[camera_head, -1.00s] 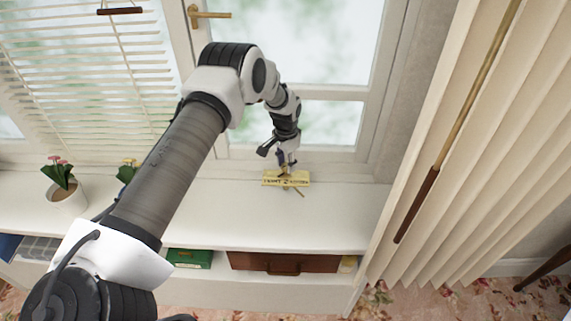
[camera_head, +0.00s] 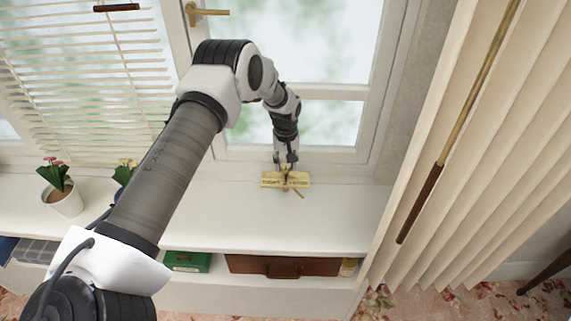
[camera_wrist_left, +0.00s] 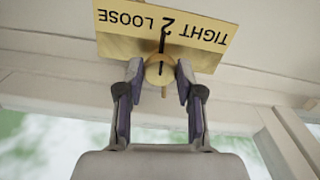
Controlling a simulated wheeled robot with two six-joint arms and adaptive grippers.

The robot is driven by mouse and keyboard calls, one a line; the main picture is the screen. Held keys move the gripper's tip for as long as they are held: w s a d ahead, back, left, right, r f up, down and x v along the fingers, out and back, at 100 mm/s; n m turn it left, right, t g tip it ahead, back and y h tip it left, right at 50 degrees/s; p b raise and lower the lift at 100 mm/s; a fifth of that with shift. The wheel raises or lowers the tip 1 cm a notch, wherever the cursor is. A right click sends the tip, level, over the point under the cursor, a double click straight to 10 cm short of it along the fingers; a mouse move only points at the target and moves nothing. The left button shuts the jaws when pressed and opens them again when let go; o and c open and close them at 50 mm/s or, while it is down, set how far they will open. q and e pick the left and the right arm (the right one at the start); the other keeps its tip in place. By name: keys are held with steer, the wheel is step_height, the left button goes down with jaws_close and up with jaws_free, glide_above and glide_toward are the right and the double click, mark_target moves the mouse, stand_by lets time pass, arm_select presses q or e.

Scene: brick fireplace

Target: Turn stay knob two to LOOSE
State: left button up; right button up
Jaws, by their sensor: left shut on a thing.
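The brass label plate (camera_head: 270,180) lies on the white sill below the window. In the left wrist view the plate (camera_wrist_left: 115,42) reads TIGHT, 2 and LOOSE upside down, with LOOSE at the left and TIGHT at the right. My left gripper (camera_head: 286,169) is shut on the knob, one finger on each side. In the head view the fingers largely hide the knob. My right gripper is not in view.
The window frame (camera_head: 330,155) stands close behind the plate. Potted flowers (camera_head: 62,195) and a blind (camera_head: 90,90) are at the left. A pleated curtain (camera_head: 480,150) with a wooden rod (camera_head: 430,180) hangs at the right. The sill right of the plate is clear.

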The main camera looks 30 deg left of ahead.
mark_target(285, 166)
arm_select(q)
steer(key=n, duration=0.5)
steer(key=shift+n, duration=0.3)
steer(key=n, duration=0.5)
steer(key=shift+f+n+p, duration=0.1)
steer(key=shift+n+p, duration=0.2)
steer(key=shift+p, duration=0.1)
steer(key=o, duration=1.1)
steer(key=shift+o, duration=0.2)
steer(key=shift+a+f, duration=0.1)
steer(key=shift+a, duration=0.05)
step_height(285, 166, up, 12)
